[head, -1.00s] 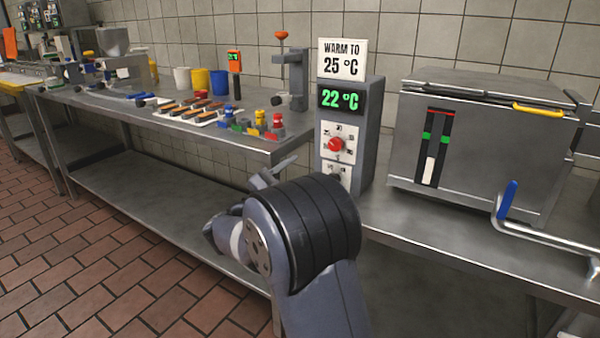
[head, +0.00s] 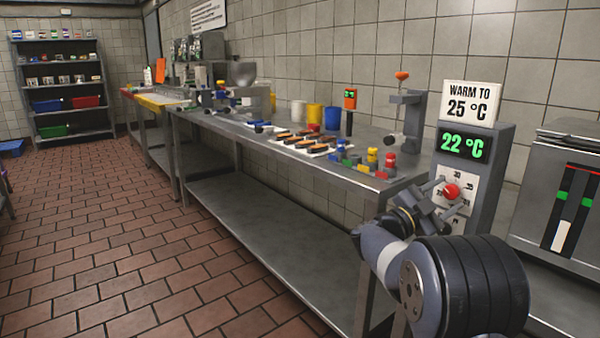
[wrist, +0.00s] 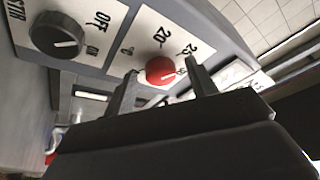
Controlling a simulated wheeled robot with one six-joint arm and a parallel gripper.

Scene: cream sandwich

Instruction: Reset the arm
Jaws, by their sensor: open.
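My gripper (head: 445,199) is open in front of the grey control post (head: 487,203), its two fingers apart. In the wrist view, the fingers (wrist: 160,88) reach toward the panel with the red knob (wrist: 160,70) showing between them. I cannot tell whether they touch it. The red knob also shows in the head view (head: 451,191), on a white dial plate. The post's display (head: 464,145) reads 22 °C, and the sign (head: 470,103) above reads "WARM TO 25 °C". A black knob (wrist: 57,34) marked OFF and STIR shows in the wrist view. My arm fills the lower right.
A steel table (head: 300,158) left of the post holds trays, cups and small coloured pieces. A steel tank (head: 567,200) stands at the right. A shelf (head: 62,88) stands at the far left. The brick floor (head: 120,240) on the left is clear.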

